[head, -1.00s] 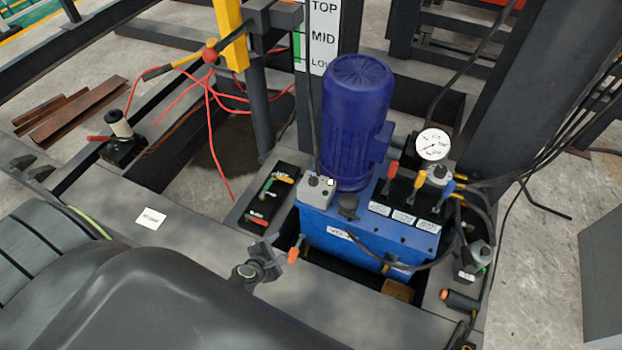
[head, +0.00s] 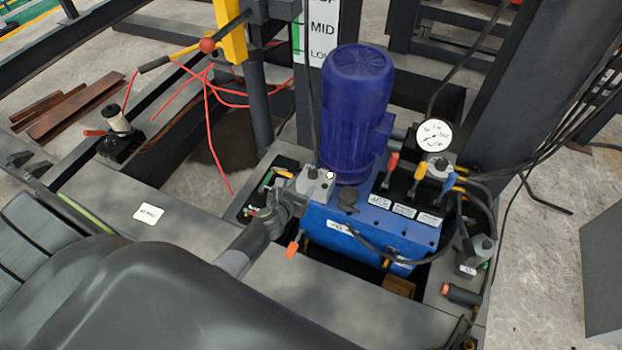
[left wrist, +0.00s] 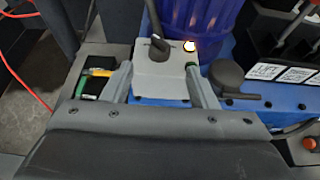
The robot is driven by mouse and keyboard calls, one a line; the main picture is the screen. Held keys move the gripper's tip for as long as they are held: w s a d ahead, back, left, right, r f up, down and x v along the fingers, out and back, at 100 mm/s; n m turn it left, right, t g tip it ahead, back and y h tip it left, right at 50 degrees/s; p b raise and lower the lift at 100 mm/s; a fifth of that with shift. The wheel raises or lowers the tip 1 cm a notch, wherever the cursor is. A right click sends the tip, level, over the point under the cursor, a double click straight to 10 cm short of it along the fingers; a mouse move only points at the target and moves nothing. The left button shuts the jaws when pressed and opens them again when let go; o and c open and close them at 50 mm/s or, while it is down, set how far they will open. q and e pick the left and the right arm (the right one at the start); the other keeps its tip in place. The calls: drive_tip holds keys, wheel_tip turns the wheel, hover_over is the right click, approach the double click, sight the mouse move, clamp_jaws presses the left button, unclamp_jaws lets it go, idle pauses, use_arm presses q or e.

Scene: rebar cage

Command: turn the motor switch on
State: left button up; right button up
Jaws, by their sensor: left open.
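The motor switch is a small light-grey box (head: 316,184) on the front left corner of the blue power unit (head: 350,235), beside the blue motor (head: 355,110). A green part shows by the right finger's tip. My left gripper (head: 290,197) is open, its fingers on either side of the box; contact cannot be told. My right gripper is out of view.
A pressure gauge (head: 434,136) and several coloured valve levers (head: 390,170) stand right of the motor. A black tray (head: 265,190) with small coloured tools is left of the switch. An orange-tipped handle (head: 292,249) lies just below my gripper. Black hoses run at right.

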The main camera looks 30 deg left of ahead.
sight(312, 173)
use_arm(q)
drive_tip(key=b+x, duration=0.4)
drive_tip(key=x, duration=0.3)
drive_tip(key=shift+w+f, duration=0.15)
drive_tip(key=shift+f, duration=0.1)
drive_tip(key=shift+w+f+b, duration=0.1)
drive_tip(key=shift+w+b, duration=0.2)
drive_tip(key=shift+w, duration=0.4)
drive_tip(key=c, duration=1)
drive_tip(key=shift+o, duration=0.2)
drive_tip(key=shift+a, duration=0.1)
